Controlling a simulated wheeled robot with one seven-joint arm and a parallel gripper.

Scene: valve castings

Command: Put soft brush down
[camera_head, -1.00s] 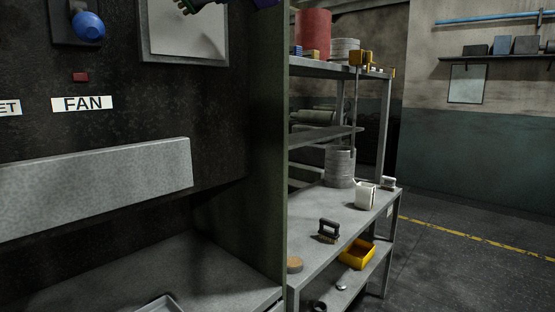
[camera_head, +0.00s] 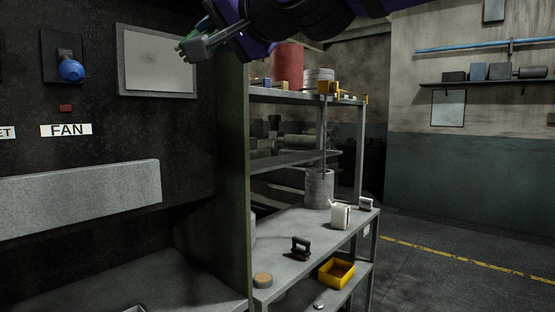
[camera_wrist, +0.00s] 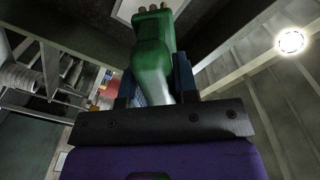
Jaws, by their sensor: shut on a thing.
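My gripper (camera_head: 192,48) is raised high at the top of the head view, in front of the dark wall and near the framed panel. It is shut on the soft brush. In the wrist view the brush (camera_wrist: 152,58) has a green body with pale tips at its far end and a whitish lower part. It stands between the two dark blue fingers of my gripper (camera_wrist: 154,85). In the head view only a small green bit of the brush shows beside the gripper. It touches no surface that I can see.
A grey shelf unit (camera_head: 325,222) stands right of the green partition (camera_head: 234,185). Its middle shelf holds a dark handled block (camera_head: 300,248), a round tan piece (camera_head: 262,280) and a white container (camera_head: 340,215). A yellow bin (camera_head: 337,272) sits below. The grey bench (camera_head: 170,270) at left looks mostly clear.

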